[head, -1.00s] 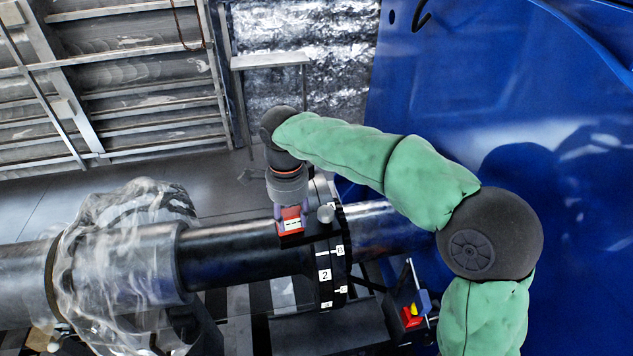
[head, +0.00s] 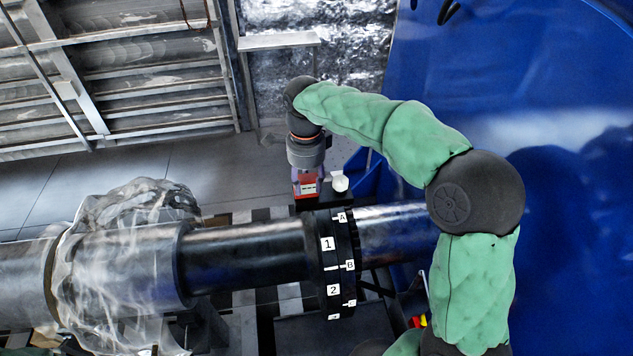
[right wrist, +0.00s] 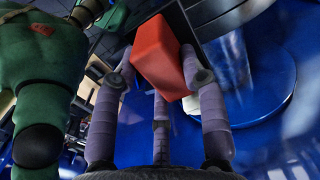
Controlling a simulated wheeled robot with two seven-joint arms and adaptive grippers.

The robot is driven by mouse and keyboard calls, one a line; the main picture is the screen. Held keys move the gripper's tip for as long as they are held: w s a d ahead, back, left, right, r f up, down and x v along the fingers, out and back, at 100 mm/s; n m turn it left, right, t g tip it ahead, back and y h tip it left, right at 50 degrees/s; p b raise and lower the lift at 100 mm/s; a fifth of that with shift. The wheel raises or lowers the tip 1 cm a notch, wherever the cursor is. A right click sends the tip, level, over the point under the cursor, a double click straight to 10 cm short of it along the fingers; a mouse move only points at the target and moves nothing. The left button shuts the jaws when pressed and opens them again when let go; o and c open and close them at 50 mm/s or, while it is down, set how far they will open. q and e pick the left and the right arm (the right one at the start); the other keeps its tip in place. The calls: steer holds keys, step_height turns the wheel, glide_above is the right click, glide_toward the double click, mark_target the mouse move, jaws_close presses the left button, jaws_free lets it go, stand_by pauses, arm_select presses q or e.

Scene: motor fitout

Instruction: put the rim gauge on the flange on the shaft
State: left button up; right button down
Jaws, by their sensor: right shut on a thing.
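The rim gauge (head: 309,190) has a red block, a dark body and a white round knob. My right gripper (head: 307,176) is shut on its red block, which also shows between the fingers in the right wrist view (right wrist: 160,60). The gauge is at the upper, far side of the flange (head: 331,265). I cannot tell whether it touches the rim. The flange is a dark disc on the shaft (head: 245,252), with white labels 1 and 2 on its rim and A, B, C on its right side. My left gripper is not in view.
Crumpled clear plastic (head: 125,255) wraps the shaft's left part. A blue panel (head: 570,110) fills the right side. A small red and yellow item (head: 417,321) lies low, right of the flange. Open floor (head: 240,175) lies behind the shaft.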

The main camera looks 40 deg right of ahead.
steer(key=w+d+f+p, duration=0.1)
steer(key=w+d+f, duration=0.1)
steer(key=f, duration=0.1)
steer(key=w+d+f+p, duration=0.1)
steer(key=w+d+f, duration=0.1)
steer(key=d+f, duration=0.1)
steer(key=w+d+f+p, duration=0.1)
steer(key=w+d+f, duration=0.1)
steer(key=f, duration=0.2)
steer(key=shift+w+d+f, duration=0.15)
steer(key=shift+f, duration=0.25)
steer(key=c, duration=1.1)
jaws_free()
steer(key=shift+f, duration=0.2)
steer(key=o, duration=0.4)
steer(key=shift+r, duration=0.1)
